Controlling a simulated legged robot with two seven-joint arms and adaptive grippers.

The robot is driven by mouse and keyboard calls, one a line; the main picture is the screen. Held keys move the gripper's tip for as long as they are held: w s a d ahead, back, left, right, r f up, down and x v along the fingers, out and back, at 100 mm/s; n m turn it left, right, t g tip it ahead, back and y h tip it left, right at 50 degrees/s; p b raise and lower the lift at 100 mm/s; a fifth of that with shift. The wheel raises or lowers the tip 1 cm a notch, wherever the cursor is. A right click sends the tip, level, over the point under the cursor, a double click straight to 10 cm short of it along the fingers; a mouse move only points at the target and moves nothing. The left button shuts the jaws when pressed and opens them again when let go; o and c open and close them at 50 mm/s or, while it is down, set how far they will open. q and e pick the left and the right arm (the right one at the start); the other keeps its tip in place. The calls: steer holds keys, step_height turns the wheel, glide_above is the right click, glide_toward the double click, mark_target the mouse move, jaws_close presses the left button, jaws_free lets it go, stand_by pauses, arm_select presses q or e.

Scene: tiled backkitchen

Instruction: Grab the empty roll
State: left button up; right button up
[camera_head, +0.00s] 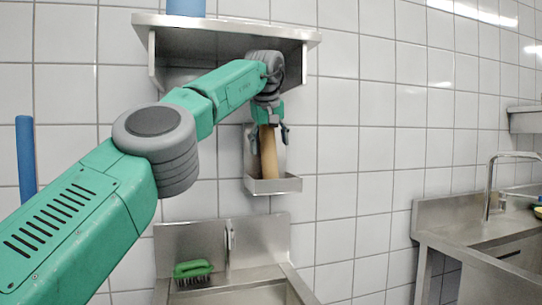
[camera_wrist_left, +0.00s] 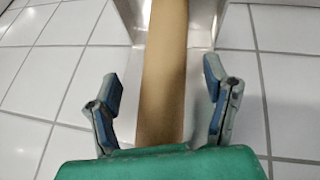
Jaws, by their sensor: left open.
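The empty roll (camera_head: 268,155) is a brown cardboard tube standing upright, slightly tilted, in a small metal wall holder (camera_head: 274,185). My left gripper (camera_head: 269,140) is at the upper part of the roll, pointing down, with one finger on each side. In the left wrist view the roll (camera_wrist_left: 164,70) runs between the two open fingers (camera_wrist_left: 163,95), with a clear gap on both sides. The roll's upper end is hidden behind the green gripper body. My right gripper is not in view.
A metal shelf (camera_head: 225,30) with a blue roll (camera_head: 186,7) hangs above my left arm. A metal sink (camera_head: 225,245) with a green brush (camera_head: 193,270) is below. Another blue roll (camera_head: 26,155) is at the left. A counter with a tap (camera_head: 490,190) stands right.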

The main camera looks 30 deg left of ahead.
arm_select(q)
steer(key=shift+a, duration=0.15)
steer(key=shift+d+r, duration=0.1)
steer(key=shift+d, duration=1.15)
steer(key=shift+a+f, duration=0.2)
steer(key=shift+a, duration=0.45)
steer(key=shift+a+f, duration=0.1)
steer(key=shift+a, duration=0.35)
steer(key=c, duration=1.1)
steer(key=shift+d, duration=0.1)
steer(key=shift+c, duration=0.9)
steer(key=shift+d+r, duration=0.35)
steer(key=shift+d, duration=0.45)
